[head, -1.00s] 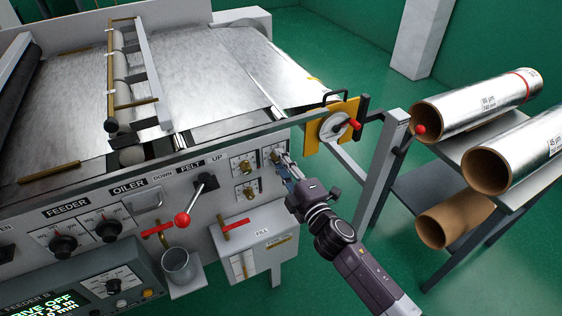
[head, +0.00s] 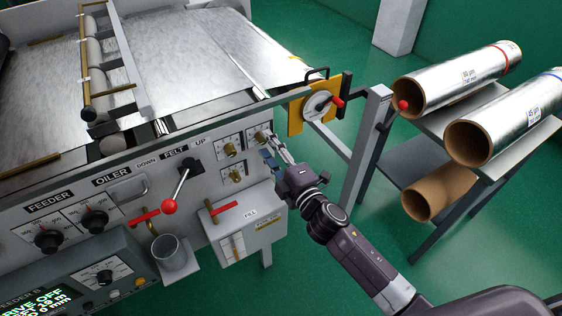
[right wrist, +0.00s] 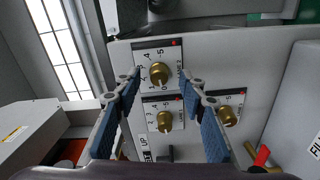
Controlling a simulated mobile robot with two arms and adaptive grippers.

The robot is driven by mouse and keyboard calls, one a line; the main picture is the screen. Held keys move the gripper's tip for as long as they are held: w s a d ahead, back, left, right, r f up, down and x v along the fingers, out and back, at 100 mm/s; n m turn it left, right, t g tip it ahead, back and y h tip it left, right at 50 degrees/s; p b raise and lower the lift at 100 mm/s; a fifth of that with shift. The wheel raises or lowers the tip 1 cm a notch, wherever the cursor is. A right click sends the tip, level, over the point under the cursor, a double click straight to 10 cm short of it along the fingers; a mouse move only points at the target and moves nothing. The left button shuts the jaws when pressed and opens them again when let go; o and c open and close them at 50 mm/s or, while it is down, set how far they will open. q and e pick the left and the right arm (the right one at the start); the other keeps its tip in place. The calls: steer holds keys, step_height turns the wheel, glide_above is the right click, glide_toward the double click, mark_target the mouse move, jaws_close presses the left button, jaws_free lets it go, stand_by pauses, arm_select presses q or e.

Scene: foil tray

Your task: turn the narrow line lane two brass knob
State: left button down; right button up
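Three round brass knobs sit on white scale plates on the machine's front panel. The right-hand one (head: 261,136) is at the panel's right end in the head view; it is the upper knob (right wrist: 160,74) in the right wrist view, with lettering beside it that looks like LANE 2. The other two are a brass knob (head: 230,150) to its left and a lower brass knob (head: 237,176). My right gripper (head: 274,152) is open at the right-hand knob. Its fingertips (right wrist: 160,86) lie either side of that knob in the wrist view, with gaps showing. My left gripper is out of view.
A yellow plate with a red-knobbed dial (head: 318,105) stands just above right of the knobs. A white FILL box (head: 246,234) with a red handle sits below. A metal cup (head: 172,256) and red-balled lever (head: 169,206) are left. Foil rolls (head: 460,80) lie on a rack at right.

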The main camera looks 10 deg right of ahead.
steer(key=v, duration=1)
steer(key=s+d+f+m+g+h, duration=0.1)
steer(key=d+f+m+g+h, duration=0.15)
steer(key=f, duration=0.85)
steer(key=s+d+f+m+g+h, duration=0.1)
steer(key=s+d+f+m+g, duration=0.15)
steer(key=f, duration=0.85)
steer(key=s+d+f+m+g+h, duration=0.15)
steer(key=s+f, duration=0.25)
steer(key=f, duration=0.4)
steer(key=s+d+f+m+g, duration=0.25)
steer(key=s+f, duration=0.25)
steer(key=f, duration=0.3)
steer(key=s+f+m+g, duration=0.2)
steer(key=s+f, duration=0.4)
steer(key=s, duration=0.4)
steer(key=s+d+f+m+g, duration=0.1)
steer(key=s+f+m+g, duration=0.1)
steer(key=s+f, duration=0.4)
steer(key=s+d+f+m+g, duration=0.1)
steer(key=s+f+m+g, duration=0.2)
steer(key=s, duration=1.3)
step_height(320, 180, down, 3)
steer(key=shift+f+m+h, duration=0.2)
steer(key=shift+m+h, duration=0.1)
steer(key=shift+m, duration=0.4)
steer(key=shift+d, duration=0.1)
